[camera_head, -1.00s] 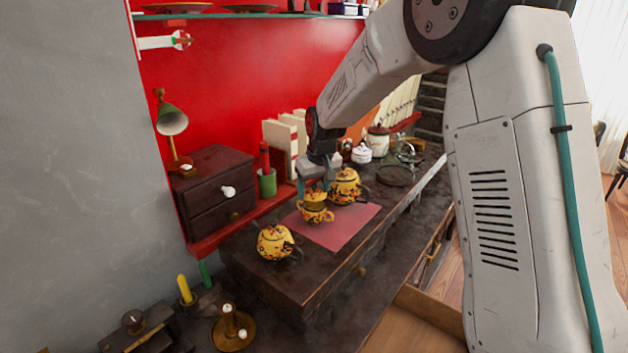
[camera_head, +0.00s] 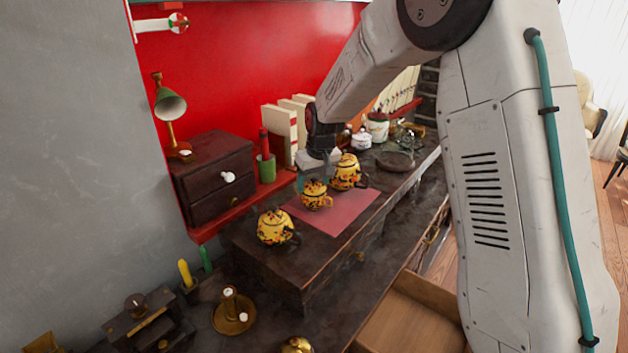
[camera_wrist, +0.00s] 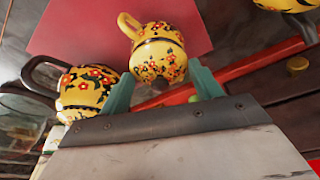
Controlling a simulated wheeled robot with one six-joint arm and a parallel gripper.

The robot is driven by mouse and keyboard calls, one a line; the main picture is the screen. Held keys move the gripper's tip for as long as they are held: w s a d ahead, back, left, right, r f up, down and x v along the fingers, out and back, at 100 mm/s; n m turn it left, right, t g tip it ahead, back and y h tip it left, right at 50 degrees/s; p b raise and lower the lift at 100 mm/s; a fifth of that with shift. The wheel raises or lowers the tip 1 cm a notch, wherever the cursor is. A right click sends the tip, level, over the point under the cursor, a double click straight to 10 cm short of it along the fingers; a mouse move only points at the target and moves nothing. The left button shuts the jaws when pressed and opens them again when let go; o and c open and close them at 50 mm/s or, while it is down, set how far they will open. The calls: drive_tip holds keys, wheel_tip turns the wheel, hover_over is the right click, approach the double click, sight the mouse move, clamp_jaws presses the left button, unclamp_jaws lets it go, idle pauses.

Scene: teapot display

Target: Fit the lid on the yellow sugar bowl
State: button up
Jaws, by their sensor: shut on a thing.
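The yellow floral sugar bowl (camera_head: 317,202) stands on the pink mat between two yellow pots, and its yellow handle shows in the wrist view (camera_wrist: 130,25). The yellow floral lid (camera_wrist: 160,65) has a dark knob and sits over the bowl's mouth, a dark rim line between them. My gripper (camera_wrist: 162,72) points down, its two teal fingers on either side of the lid, shut on it. In the head view the lid (camera_head: 314,187) looks close against the bowl. I cannot tell whether it is fully seated.
One yellow pot (camera_head: 272,228) stands at the front left and another (camera_head: 346,170) close behind the bowl; both have dark handles. The pink mat (camera_head: 345,217) is bare at its front right. A small dark drawer box (camera_head: 212,172) stands left; an open drawer (camera_head: 410,315) juts out below.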

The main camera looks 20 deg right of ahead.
drive_tip(key=shift+f, duration=0.2)
drive_tip(key=o, duration=1)
drive_tip(key=shift+o, duration=0.2)
drive_tip(key=v, duration=0.7)
drive_tip(key=shift+r, duration=0.4)
